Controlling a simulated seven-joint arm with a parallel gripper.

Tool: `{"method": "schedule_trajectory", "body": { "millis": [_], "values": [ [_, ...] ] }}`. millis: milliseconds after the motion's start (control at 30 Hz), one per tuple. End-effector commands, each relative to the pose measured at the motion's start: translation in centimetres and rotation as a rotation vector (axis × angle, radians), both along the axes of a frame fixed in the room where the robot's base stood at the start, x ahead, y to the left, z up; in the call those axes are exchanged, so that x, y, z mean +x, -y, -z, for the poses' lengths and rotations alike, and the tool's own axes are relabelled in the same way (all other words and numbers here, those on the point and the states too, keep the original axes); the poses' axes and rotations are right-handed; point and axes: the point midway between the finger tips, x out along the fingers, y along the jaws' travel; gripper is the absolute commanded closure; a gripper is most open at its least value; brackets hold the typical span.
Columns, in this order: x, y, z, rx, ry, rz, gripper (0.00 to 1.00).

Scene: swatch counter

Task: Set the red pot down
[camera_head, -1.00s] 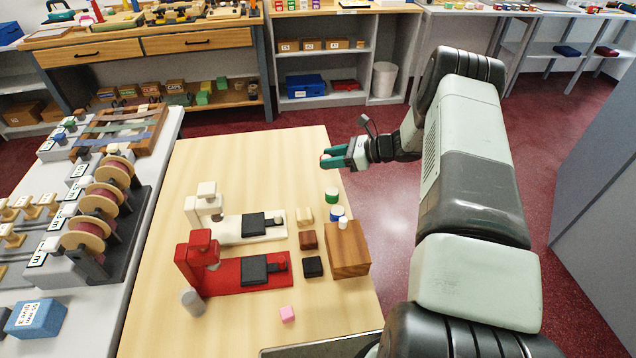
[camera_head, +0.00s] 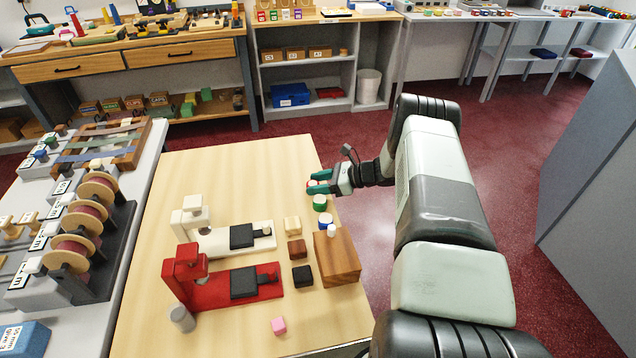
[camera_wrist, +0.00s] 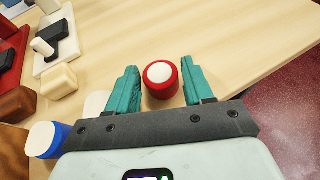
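The red pot (camera_wrist: 151,91), with a white top, is between the two teal fingers of my gripper (camera_wrist: 161,82) in the wrist view. In the head view the pot (camera_head: 312,184) shows partly between the fingers of my gripper (camera_head: 318,183), low over the table's right edge. It appears upright; whether its base touches the wood is hidden.
A green pot (camera_head: 320,205) and a blue pot (camera_head: 326,224) stand just nearer on the wooden table (camera_head: 225,155). A wooden block (camera_head: 340,260), small blocks, and a white and a red stand (camera_head: 213,295) lie nearer and left. The table's far part is clear.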

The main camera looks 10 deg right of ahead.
Motion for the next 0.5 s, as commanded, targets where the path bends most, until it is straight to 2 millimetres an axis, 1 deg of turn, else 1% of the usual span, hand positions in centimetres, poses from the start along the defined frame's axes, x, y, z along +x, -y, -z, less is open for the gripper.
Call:
{"method": "schedule_trajectory", "body": {
  "millis": [233,333,433,500],
  "values": [
    [0.0,0.0,0.0,0.0,0.0,0.0,0.49],
    [0.0,0.0,-0.5,0.0,0.001,0.0,0.49],
    [-0.4,1.2,-0.8,0.0,0.0,0.003,0.49],
    [-0.9,2.3,-1.4,0.0,0.001,0.003,0.49]
  ]
}}
